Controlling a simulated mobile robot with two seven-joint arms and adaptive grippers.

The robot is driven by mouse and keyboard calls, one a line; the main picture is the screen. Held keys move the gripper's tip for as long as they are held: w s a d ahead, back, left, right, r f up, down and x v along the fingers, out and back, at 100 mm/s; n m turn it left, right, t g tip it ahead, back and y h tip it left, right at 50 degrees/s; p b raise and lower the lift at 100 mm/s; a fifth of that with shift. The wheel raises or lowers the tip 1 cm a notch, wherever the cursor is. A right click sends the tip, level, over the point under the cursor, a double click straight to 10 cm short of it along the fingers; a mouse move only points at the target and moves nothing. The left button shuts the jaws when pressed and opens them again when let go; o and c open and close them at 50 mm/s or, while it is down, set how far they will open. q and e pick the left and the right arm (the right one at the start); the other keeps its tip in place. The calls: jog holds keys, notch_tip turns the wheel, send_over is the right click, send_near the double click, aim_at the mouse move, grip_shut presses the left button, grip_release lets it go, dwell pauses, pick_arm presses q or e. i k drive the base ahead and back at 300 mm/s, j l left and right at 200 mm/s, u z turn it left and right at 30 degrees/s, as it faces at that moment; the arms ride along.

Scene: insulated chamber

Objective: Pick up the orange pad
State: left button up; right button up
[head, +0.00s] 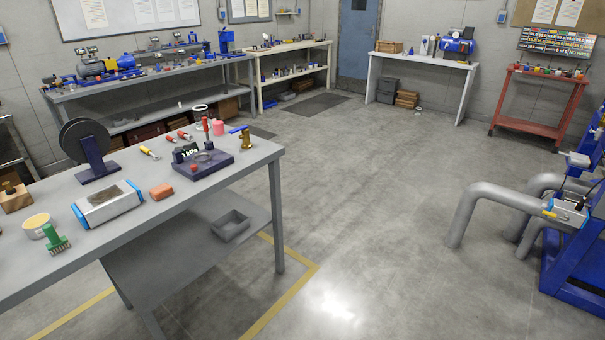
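A small orange pad (161,191), a rounded block, lies flat on the grey workbench (250,160) at the left, near the bench's front edge. It is just right of a silver box with blue ends (108,204) and apart from it. Nothing covers the pad. Neither of my grippers shows in the head view.
A dark spool on a stand (88,150), a green brush (55,238), a dark purple fixture (203,165) and a brass valve (246,138) also stand on the bench. Open floor lies right of it. Grey pipes (487,208) and a blue machine (577,262) stand at far right.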

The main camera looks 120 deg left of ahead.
aim_at(161, 192)
jog(key=u, duration=4.9)
jog(key=i+l+u, duration=0.15)
jog(key=u, duration=1.05)
jog(key=l+u, duration=0.95)
jog(key=l, duration=0.35)
jog(key=k+l+u, duration=0.15)
jog(key=l, duration=0.35)
